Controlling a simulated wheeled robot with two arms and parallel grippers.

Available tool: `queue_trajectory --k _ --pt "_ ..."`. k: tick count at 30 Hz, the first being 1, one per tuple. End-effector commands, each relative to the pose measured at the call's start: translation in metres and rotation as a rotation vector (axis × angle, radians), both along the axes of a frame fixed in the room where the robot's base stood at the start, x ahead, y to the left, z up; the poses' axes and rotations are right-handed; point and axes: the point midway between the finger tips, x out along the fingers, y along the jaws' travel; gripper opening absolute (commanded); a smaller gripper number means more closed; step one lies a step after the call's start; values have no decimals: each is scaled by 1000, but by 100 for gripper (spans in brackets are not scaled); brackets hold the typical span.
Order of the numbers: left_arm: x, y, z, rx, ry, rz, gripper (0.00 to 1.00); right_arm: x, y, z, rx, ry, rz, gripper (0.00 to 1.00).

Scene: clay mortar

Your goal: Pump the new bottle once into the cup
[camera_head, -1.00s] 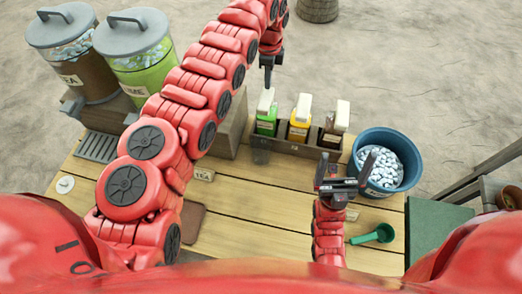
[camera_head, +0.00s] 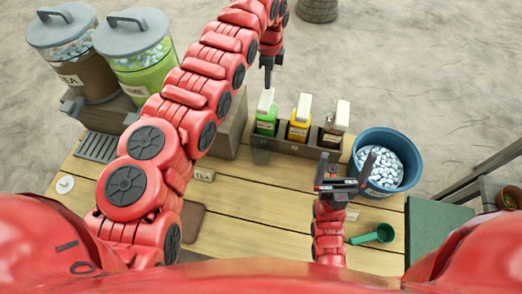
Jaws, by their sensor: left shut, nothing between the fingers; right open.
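Three pump bottles with pale tops stand in a dark rack: a green one (camera_head: 266,123), a yellow one (camera_head: 299,128) and a dark brown one (camera_head: 332,136). I cannot tell which is the new one. A see-through cup (camera_head: 261,152), hard to make out, stands in front of the green bottle. My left gripper (camera_head: 268,78) is shut and empty, pointing down just behind and above the green bottle's top, seemingly apart from it. My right gripper (camera_head: 348,164) is open and empty, in front of the brown bottle and beside the blue bucket.
A blue bucket (camera_head: 366,187) of pale pieces stands right of the rack. A green scoop (camera_head: 373,235) lies on the wooden table (camera_head: 262,218). Two lidded bins, brown (camera_head: 80,75) and green (camera_head: 142,65), stand back left. The table's middle is mostly clear.

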Motion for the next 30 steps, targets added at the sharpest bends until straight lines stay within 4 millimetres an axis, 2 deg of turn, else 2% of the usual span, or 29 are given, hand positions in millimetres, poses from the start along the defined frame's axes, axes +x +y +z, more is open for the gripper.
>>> queue_trajectory --k 30 --pt "0 0 -35 0 1 0 0 0 0 -28 0 0 0 100"
